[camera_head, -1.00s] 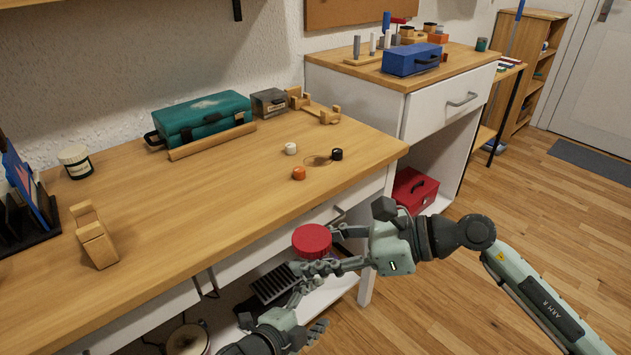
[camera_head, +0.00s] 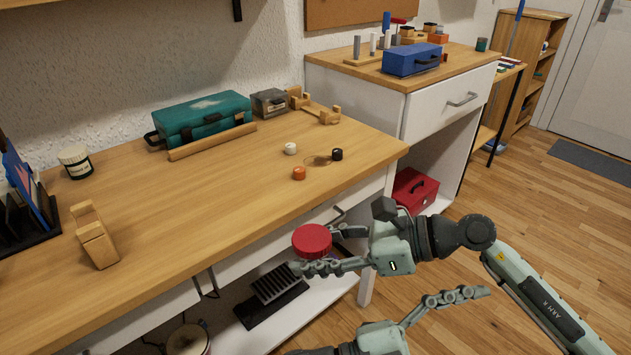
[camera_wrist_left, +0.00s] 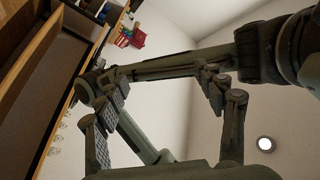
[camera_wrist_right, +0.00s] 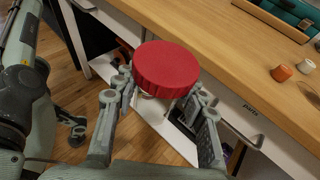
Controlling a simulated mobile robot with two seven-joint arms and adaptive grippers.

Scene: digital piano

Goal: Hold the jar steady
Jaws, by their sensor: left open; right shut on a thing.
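The jar shows mainly as its ribbed red lid (camera_head: 312,240), held upright in front of the workbench edge. In the right wrist view the lid (camera_wrist_right: 166,68) sits between the fingers, with a bit of pale jar body below it; most of the body is hidden. My right gripper (camera_head: 338,250) is shut on the jar, a finger on each side. My left gripper (camera_wrist_left: 160,85) is open and empty; its fingers are spread in the left wrist view. In the head view it is low, right of and below the jar, apart from it and partly cut off by the frame's bottom edge.
The wooden workbench (camera_head: 200,215) holds a teal toolbox (camera_head: 203,118), a candle-like pot (camera_head: 75,161) and small white, orange and black pieces. Open shelves lie under the bench, with a dark ridged item (camera_head: 275,288). Clear floor (camera_head: 540,235) lies to the right.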

